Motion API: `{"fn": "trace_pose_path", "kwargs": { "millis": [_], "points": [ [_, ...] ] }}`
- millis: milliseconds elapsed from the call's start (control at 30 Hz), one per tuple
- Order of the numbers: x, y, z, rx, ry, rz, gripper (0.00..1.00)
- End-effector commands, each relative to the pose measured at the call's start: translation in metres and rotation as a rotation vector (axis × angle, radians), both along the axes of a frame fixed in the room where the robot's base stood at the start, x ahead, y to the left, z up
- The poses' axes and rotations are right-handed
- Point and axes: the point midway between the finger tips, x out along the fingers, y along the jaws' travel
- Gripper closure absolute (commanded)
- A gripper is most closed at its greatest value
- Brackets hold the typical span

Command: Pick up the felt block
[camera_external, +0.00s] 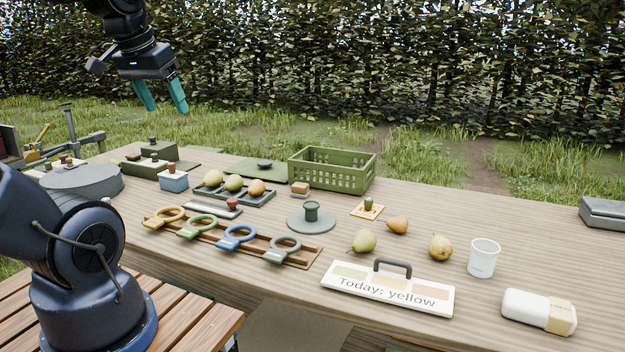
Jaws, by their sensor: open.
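My gripper (165,108) hangs at the upper left, high above the far side of the table, with its two teal fingers apart and nothing between them. A white block with a tan band (540,311) lies at the front right.
The green crate (332,170) stands at the back. A dark tray (233,192) of fruit and a rack of coloured rings (230,239) are left of centre. Loose pears (364,241), a white cup (483,258) and a "Today: yellow" sign (387,288) are on the right.

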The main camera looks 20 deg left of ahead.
Motion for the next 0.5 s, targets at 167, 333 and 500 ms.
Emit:
{"fn": "trace_pose_path", "kwargs": {
  "millis": [167, 333, 500],
  "points": [
    [0.000, 0.000, 0.000, 0.000, 0.000, 0.000, 0.31],
    [0.004, 0.000, 0.002, -0.007, 0.004, 0.010, 0.31],
    [0.030, -0.002, 0.010, -0.049, 0.030, 0.067, 0.31]
  ]
}}
